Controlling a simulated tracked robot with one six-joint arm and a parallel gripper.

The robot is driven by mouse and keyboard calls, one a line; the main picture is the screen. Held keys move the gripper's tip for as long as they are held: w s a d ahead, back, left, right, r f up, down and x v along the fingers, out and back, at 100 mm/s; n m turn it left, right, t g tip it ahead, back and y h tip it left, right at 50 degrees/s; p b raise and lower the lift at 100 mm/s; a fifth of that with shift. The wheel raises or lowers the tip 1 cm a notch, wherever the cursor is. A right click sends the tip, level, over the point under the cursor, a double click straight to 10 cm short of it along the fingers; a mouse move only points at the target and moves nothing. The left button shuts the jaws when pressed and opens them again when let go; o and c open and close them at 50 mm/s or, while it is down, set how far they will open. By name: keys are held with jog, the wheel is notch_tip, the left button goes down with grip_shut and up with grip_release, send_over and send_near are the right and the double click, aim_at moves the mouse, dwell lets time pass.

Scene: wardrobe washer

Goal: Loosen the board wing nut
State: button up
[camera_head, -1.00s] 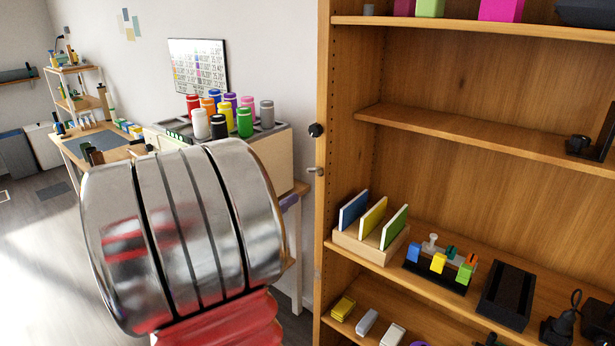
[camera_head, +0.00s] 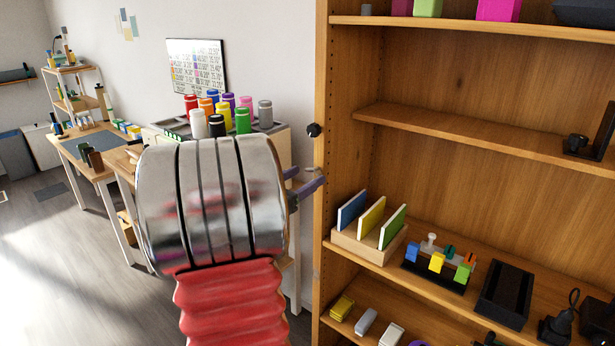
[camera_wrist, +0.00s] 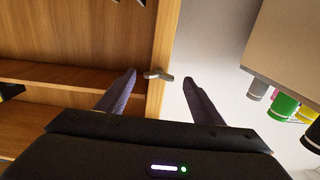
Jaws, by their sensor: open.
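A small grey metal wing nut (camera_head: 311,169) sticks out from the front edge of the wooden side board (camera_head: 322,235), below a black knob. In the wrist view the wing nut (camera_wrist: 158,75) lies between my two purple-grey fingertips, with a gap on each side. My gripper (camera_head: 309,176) is open and empty in front of the board's edge, with its fingertips close to the nut. It also shows in the wrist view (camera_wrist: 160,75). I cannot tell how deep the fingertips reach around the nut. My silver and red arm hides part of the bench behind.
The black knob (camera_head: 314,130) sits just above the wing nut on the same edge. Shelves to the right hold a wooden rack (camera_head: 362,248) of coloured panels and a black tray (camera_head: 505,294). Coloured bottles (camera_head: 217,118) stand on a bench at the left.

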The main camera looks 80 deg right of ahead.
aim_at(315, 171)
jog(key=shift+x, duration=1.15)
jog(key=shift+c, duration=0.5)
jog(key=c, duration=0.9)
jog(key=shift+a, duration=0.2)
jog(key=shift+c, duration=0.2)
jog(key=shift+d, duration=0.1)
jog(key=shift+n, duration=0.4)
